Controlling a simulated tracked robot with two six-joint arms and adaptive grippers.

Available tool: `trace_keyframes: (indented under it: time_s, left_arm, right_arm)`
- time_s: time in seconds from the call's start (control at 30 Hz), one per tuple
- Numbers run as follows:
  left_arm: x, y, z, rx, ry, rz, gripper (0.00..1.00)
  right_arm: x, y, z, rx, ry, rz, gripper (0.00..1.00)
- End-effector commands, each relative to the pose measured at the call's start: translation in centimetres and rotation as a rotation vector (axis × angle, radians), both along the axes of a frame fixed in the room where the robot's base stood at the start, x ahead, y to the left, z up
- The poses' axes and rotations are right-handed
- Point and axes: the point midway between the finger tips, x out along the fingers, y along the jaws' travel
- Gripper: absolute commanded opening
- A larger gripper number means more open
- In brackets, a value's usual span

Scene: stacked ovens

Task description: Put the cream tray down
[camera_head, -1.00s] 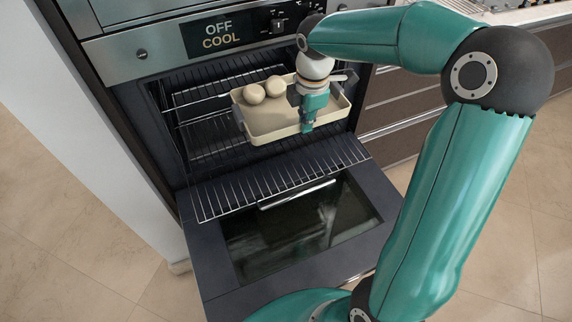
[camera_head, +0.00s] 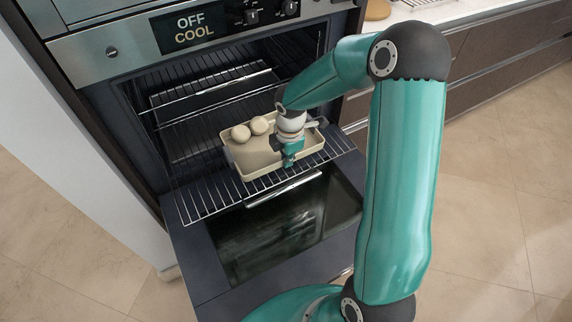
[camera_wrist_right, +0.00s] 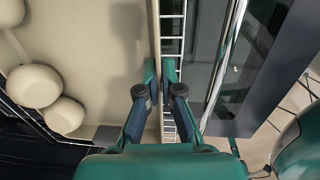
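The cream tray (camera_head: 258,162) is over the pulled-out part of the oven's wire rack. It looks about level, and I cannot tell whether its underside touches the rack. Pale round buns (camera_head: 241,133) sit in its far left part; three show in the right wrist view (camera_wrist_right: 33,86). My right gripper (camera_head: 288,161) is at the tray's near right side. In the right wrist view its two fingers (camera_wrist_right: 160,68) are close together on either side of the tray's wall, shut on it. My left gripper is not in view.
The wire rack (camera_head: 203,199) sticks out above the lowered oven door (camera_head: 285,235). The oven display (camera_head: 200,28) reads OFF COOL. Another rack (camera_head: 210,88) is inside the oven. Drawers and a counter stand to the right. The rack's left part is bare.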

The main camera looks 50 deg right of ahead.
Motion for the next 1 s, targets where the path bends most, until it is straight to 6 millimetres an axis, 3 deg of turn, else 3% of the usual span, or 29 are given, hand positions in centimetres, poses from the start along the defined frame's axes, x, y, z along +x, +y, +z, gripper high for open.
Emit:
trace_keyframes:
  time_s: [0.17,0.53,0.7,1.0]
  left_arm:
    - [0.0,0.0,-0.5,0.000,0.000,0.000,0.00]
    - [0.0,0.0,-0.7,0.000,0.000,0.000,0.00]
    - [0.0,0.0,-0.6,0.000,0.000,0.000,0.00]
    - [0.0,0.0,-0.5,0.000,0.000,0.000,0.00]
  right_arm:
    - [0.1,0.0,-2.4,-0.001,-0.002,0.001,0.00]
    - [0.1,0.0,-2.8,-0.001,-0.003,0.002,0.00]
    - [0.0,0.1,-2.7,0.000,0.000,0.002,0.31]
    - [0.1,0.1,-2.6,0.000,0.000,0.003,0.31]
